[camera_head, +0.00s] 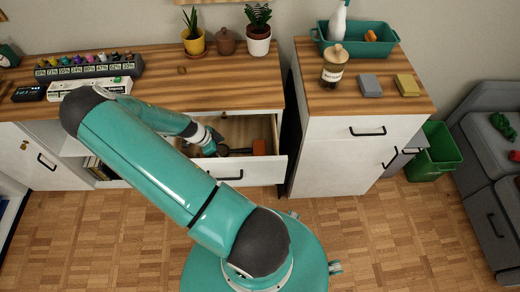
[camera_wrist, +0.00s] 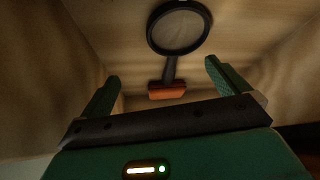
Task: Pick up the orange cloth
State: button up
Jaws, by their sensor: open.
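No plainly cloth-like orange thing can be made out. A small orange piece (camera_wrist: 167,90) shows between my fingers in the wrist view, at the handle end of a black-rimmed magnifying glass (camera_wrist: 180,27); I cannot tell if it is a separate thing. An orange-brown block (camera_head: 259,147) lies at the right end of the open drawer (camera_head: 232,171) in the head view. Another small orange item (camera_head: 370,36) is in the teal tray (camera_head: 349,48) on the right cabinet. My gripper (camera_wrist: 162,72) is open and empty, reaching into the drawer; it is partly hidden in the head view (camera_head: 215,147).
The drawer walls are close around my gripper, and the wooden desktop (camera_head: 225,88) is above and behind it. A jar (camera_head: 335,70), a grey block (camera_head: 370,85) and a yellow block (camera_head: 407,85) stand on the right cabinet. A green bin (camera_head: 433,152) stands on the floor.

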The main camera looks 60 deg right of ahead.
aim_at(259, 148)
jog(key=shift+s+d+f+m+g, duration=0.3)
jog(key=shift+s+d+f, duration=0.05)
jog(key=shift+s+f, duration=0.45)
jog(key=s+d, duration=0.1)
jog(key=s, duration=0.1)
jog(key=s+d, duration=0.3)
jog(key=s, duration=0.1)
jog(key=shift+d, duration=0.3)
jog(key=shift+s+d+f, duration=0.25)
jog(key=shift+s+d, duration=0.55)
jog(key=shift+s, duration=0.2)
jog(key=shift+s+d+f, duration=0.25)
jog(key=shift+s+d, duration=0.55)
jog(key=shift+s, duration=0.2)
jog(key=c, duration=0.9)
